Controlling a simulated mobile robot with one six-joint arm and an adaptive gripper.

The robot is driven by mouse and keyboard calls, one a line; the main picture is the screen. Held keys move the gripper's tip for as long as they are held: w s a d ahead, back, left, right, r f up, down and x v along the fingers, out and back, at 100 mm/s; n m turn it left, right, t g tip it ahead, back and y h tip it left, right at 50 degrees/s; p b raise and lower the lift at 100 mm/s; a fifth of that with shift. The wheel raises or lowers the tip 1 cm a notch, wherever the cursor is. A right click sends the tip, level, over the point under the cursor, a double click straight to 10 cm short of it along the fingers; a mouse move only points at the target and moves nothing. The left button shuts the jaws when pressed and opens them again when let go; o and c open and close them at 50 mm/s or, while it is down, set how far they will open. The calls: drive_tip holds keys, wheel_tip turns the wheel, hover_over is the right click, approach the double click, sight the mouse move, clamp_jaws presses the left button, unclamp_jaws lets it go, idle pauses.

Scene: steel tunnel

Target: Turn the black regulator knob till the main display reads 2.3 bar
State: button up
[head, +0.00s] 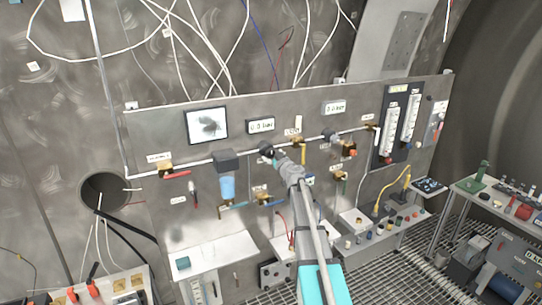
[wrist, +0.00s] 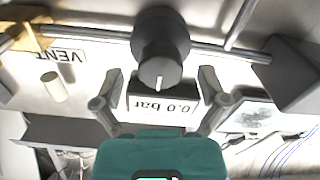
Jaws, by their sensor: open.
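The black regulator knob (wrist: 160,62) is in front of my gripper in the wrist view, with a white mark on its face. In the head view the knob (head: 265,148) sits on the panel's pipe, partly hidden by my gripper (head: 276,158). In the wrist view my gripper (wrist: 160,84) is open, its fingers spread to either side below the knob's face; I cannot tell any contact. The display below the knob reads 0.0 bar upside down (wrist: 160,104). In the head view this main display (head: 261,125) is above the knob.
The pipe (head: 210,159) carries a dark filter block (head: 228,160) left of the knob and several valves. A bench (head: 385,228) with coloured parts stands below right.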

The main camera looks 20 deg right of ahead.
drive_tip(key=shift+w, duration=0.55)
drive_tip(key=c, duration=1.1)
drive_tip(key=shift+c, duration=0.2)
